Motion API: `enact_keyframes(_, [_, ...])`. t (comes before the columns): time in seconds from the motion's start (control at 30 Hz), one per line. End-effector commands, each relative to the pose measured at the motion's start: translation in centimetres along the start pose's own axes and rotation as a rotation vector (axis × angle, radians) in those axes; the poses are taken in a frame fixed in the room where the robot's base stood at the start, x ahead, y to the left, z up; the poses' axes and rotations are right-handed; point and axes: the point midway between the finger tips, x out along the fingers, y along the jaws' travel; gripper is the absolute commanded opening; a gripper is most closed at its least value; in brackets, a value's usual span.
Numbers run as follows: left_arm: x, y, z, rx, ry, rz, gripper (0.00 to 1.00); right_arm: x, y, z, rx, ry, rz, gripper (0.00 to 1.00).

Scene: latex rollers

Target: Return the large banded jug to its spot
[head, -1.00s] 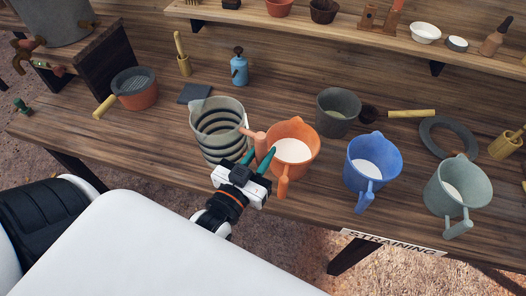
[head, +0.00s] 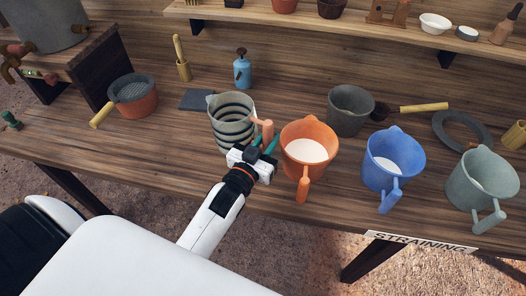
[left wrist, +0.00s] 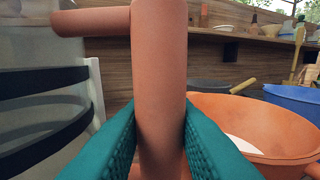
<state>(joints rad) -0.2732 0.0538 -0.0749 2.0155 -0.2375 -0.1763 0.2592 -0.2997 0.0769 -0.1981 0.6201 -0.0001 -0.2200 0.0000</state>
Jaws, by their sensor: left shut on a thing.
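The large banded jug (head: 230,125), pale grey with black bands, stands upright at the middle left of the bench; I cannot tell whether its base touches the wood. Its orange handle (head: 267,131) is on its right side. My left gripper (head: 262,145) is shut on this handle. In the left wrist view the upright handle (left wrist: 158,70) is between the teal fingers (left wrist: 160,145), and the jug's banded wall (left wrist: 45,110) is at left. My right gripper is out of view.
An orange jug (head: 309,140) is close to the right of my left gripper. A blue jug (head: 393,160) and a grey-green jug (head: 483,180) stand farther right. A dark pot (head: 350,115) is behind. A dark slate square (head: 197,99) lies behind the banded jug.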

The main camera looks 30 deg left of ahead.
Motion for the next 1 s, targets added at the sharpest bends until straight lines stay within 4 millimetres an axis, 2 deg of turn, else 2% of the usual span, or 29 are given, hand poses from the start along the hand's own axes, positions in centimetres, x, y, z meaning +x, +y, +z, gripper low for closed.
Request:
enact_keyframes(0.03, [0.8,0.3,-0.6,0.006,-0.004,0.001,0.00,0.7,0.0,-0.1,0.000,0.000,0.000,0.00])
enact_keyframes(0.2, [2.2,0.9,-1.2,0.008,-0.002,0.006,0.00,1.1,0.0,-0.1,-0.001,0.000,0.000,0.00])
enact_keyframes(0.57, [2.4,1.0,-1.2,0.007,-0.002,0.006,0.00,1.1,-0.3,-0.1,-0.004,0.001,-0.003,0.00])
enact_keyframes(0.73, [2.4,1.0,-0.9,0.007,-0.002,0.007,0.00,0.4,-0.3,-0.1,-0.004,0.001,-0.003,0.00])
enact_keyframes(1.0, [2.4,1.0,-4.2,0.007,-0.001,0.007,0.00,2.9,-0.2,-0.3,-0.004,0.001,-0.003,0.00])
